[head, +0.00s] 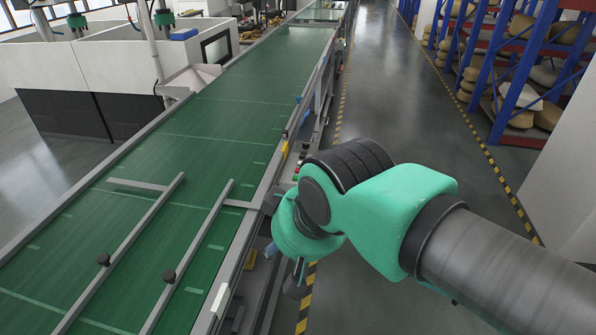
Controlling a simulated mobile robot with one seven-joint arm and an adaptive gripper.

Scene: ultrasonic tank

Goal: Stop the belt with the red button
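The green conveyor belt (225,110) runs from the lower left to the far top of the head view. On its right side rail, just left of my arm, is a small cluster of buttons with a tiny red button (298,170) and a green one (295,178) below it. My arm reaches in from the lower right, and its turquoise wrist is close to the rail, just below and right of the buttons. My gripper (297,278) points down beside the rail, mostly hidden behind the wrist. Its fingers are too hidden to tell whether they are open.
Two metal guide bars (135,245) with black knobs lie over the near belt. A walkway with yellow-black floor stripes (340,105) runs along the right of the belt. Blue racks (520,75) with sacks stand at the upper right. A white machine enclosure (120,65) stands left.

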